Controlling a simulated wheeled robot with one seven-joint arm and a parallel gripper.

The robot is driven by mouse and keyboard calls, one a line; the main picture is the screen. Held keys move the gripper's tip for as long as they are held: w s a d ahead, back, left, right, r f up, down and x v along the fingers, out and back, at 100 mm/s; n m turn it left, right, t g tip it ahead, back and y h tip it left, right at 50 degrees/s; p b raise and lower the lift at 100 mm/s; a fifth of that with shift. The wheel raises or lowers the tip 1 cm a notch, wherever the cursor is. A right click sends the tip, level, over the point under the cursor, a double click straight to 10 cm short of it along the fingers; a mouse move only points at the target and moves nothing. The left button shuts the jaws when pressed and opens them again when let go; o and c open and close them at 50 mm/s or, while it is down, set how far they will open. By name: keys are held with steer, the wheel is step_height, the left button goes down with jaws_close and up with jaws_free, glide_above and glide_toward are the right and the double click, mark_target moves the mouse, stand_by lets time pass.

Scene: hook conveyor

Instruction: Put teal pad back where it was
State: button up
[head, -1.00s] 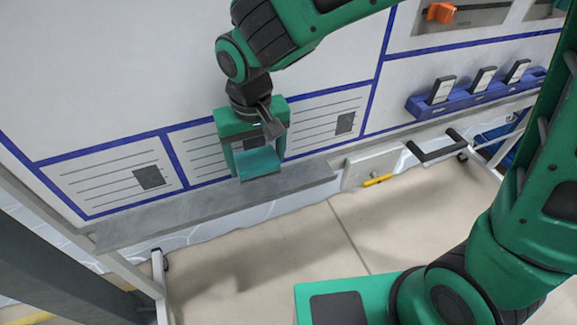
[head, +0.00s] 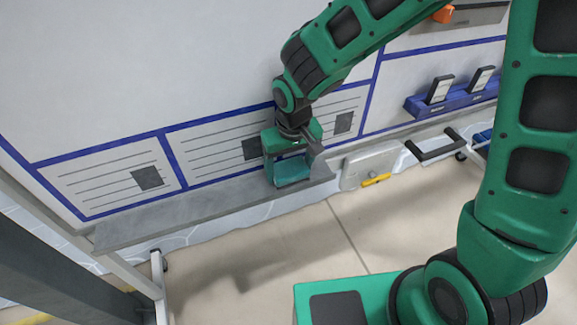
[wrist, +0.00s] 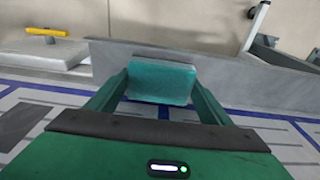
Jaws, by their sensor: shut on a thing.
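The teal pad (head: 291,172) is a small block held between the fingertips of my gripper (head: 288,181). In the head view it is over the right end of the grey ledge (head: 190,203) that runs along the foot of the white board. In the wrist view the pad (wrist: 161,82) spans between the two green fingers, with the grey ledge (wrist: 230,66) behind it. My gripper is shut on the pad. I cannot tell whether the pad touches the ledge.
A grey box with a yellow handle (head: 376,180) is just right of the ledge. A black handle (head: 434,150) and a blue rack (head: 455,98) with upright devices are farther right. The ledge left of the pad is bare. A dark beam (head: 60,270) stands at lower left.

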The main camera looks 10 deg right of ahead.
mark_target(291, 171)
steer(key=o, duration=0.9)
steer(key=shift+o, duration=0.2)
step_height(291, 171, up, 12)
steer(key=s, duration=0.1)
steer(key=shift+s+d, duration=0.15)
steer(key=shift+s, duration=0.1)
steer(key=shift+f, duration=0.1)
steer(key=d+r+m+h, duration=0.1)
steer(key=d+r+m, duration=0.15)
steer(key=d, duration=1.05)
steer(key=s+d+r+m+g, duration=0.1)
steer(key=s+d+m, duration=0.1)
steer(key=s+d, duration=0.45)
steer(key=s+d+m, duration=0.2)
steer(key=s+d, duration=0.1)
steer(key=d, duration=0.7)
steer(key=s+d+m, duration=0.3)
steer(key=s+d, duration=0.2)
steer(key=s, duration=0.5)
steer(key=shift+f+y, duration=0.4)
steer(key=shift+w+d, duration=0.1)
